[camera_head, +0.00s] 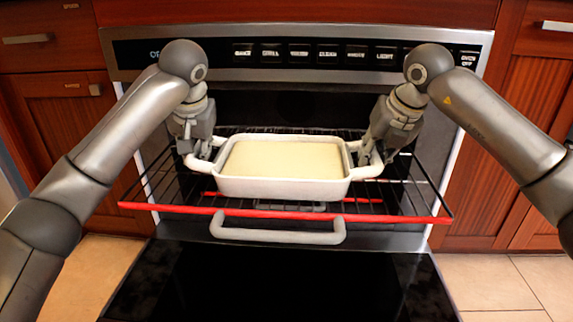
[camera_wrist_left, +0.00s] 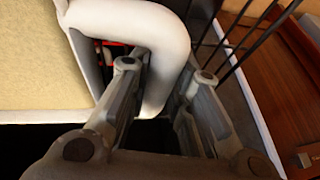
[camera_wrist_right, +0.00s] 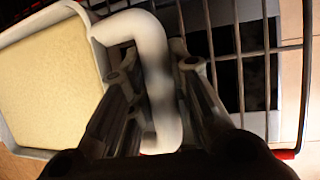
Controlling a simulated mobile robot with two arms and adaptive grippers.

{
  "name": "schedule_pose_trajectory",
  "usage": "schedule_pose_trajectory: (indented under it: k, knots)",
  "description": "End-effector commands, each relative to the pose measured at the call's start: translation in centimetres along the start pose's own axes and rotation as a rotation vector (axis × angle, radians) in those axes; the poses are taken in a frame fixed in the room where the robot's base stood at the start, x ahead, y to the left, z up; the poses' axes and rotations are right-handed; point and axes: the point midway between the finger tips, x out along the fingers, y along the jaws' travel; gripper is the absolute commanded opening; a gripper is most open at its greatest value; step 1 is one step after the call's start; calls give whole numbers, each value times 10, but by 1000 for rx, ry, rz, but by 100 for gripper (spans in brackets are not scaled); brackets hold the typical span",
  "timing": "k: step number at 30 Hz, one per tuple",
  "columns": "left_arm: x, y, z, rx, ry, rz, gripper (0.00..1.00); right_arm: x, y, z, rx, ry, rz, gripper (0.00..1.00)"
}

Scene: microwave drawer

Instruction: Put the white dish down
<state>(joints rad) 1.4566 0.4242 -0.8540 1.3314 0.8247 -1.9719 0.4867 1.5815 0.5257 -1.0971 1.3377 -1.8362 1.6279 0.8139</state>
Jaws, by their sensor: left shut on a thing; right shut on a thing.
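The white dish (camera_head: 284,188) is a rectangular baking dish with a pale yellow filling and a looped handle at each end. It is level, over the pulled-out oven rack (camera_head: 400,196); I cannot tell whether it touches the wires. My left gripper (camera_head: 200,150) is shut on the dish's left handle, which passes between the fingers in the left wrist view (camera_wrist_left: 165,60). My right gripper (camera_head: 374,150) is shut on the right handle, seen between the fingers in the right wrist view (camera_wrist_right: 155,75). The dish's underside is hidden.
The rack has a red front bar (camera_head: 400,217). Below it, the oven door (camera_head: 270,285) is folded down, with a light handle (camera_head: 278,236). The control panel (camera_head: 300,52) is behind and above. Wooden cabinets (camera_head: 500,190) stand on both sides. Bare rack shows at the dish's sides.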

Motion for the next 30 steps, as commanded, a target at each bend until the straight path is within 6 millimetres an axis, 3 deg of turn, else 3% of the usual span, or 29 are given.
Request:
schedule_pose_trajectory:
  k: [3, 4, 8, 20, 30]
  knots:
    - [3, 0, 1, -2, 5, 0, 0, 3, -1, 0, 2, -6, 2, 0]
    - [4, 0, 2, -1, 0, -1, 23, 4, -2, -1, 2, -1, -2, 23]
    - [3, 0, 2, -1, -1, -1, 40, 3, -2, -1, 2, 0, -1, 40]
    - [-2, 1, 1, 1, 1, 0, 41, 3, -1, -1, 0, 0, 0, 41]
    - [-54, -1, 0, 0, 5, -4, 41, 3, -1, -1, 0, 0, 0, 41]
